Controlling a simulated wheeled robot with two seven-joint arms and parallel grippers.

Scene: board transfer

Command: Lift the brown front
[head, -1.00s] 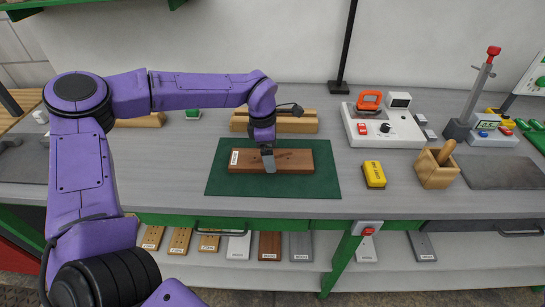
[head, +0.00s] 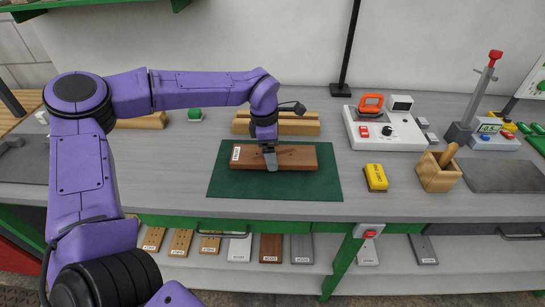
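The brown front (head: 298,157) is a long brown board with a white label at its left end. It is level, a little above the green mat (head: 321,187) on the bench. My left gripper (head: 270,160) comes down from above at the board's middle and appears shut on it. The fingers hide a small part of the board. My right gripper is not in view.
A wooden rack (head: 299,123) stands just behind the mat. To the right are a yellow block (head: 375,177), a wooden holder (head: 435,176) and a white control box (head: 384,129). Several boards lie on the lower shelf (head: 330,268).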

